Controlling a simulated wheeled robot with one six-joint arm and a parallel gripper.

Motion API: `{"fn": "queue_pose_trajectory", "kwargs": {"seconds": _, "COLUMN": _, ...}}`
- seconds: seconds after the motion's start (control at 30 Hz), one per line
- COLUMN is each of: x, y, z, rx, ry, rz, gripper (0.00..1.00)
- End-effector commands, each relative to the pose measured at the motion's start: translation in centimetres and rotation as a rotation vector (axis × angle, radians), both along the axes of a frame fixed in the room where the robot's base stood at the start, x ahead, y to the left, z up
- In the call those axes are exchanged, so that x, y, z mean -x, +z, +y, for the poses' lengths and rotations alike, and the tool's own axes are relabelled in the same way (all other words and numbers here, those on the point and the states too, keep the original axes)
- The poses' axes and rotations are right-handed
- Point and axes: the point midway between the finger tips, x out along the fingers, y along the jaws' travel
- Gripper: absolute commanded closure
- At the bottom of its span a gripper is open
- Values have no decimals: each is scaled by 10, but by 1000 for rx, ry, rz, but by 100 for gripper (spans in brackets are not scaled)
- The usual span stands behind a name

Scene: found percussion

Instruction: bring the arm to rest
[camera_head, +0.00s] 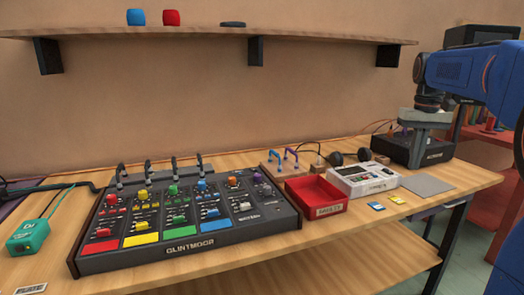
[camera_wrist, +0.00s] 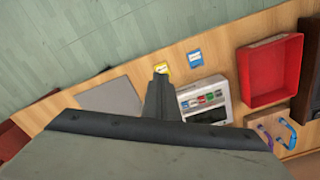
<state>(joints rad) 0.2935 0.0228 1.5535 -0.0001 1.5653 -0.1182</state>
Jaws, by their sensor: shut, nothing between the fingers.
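My blue arm (camera_head: 470,72) reaches in from the right in the head view. My gripper (camera_head: 416,154) hangs downward from it, over the right end of the bench, in front of a black box. In the wrist view my gripper (camera_wrist: 160,80) shows as a narrow dark grey wedge with the fingers together and nothing held. Its tip overlaps a small yellow card (camera_wrist: 162,68) in that view; I cannot tell the height between them.
The wooden bench (camera_head: 340,228) bears a large mixer (camera_head: 190,215), a red tray (camera_head: 316,196), a white device (camera_head: 362,178), a grey pad (camera_head: 427,185), a blue card (camera_head: 376,206) and the black box (camera_head: 438,154). A shelf (camera_head: 200,33) hangs above.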

Motion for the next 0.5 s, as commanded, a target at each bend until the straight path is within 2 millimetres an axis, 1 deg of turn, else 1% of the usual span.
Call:
{"fn": "queue_pose_trajectory", "kwargs": {"seconds": 0.27, "x": 13, "y": -2, "z": 11, "rx": 5, "ry": 9, "rz": -16, "gripper": 100}}
{"fn": "queue_pose_trajectory", "kwargs": {"seconds": 0.5, "x": 32, "y": -6, "z": 27, "rx": 12, "ry": 21, "rz": -44, "gripper": 100}}
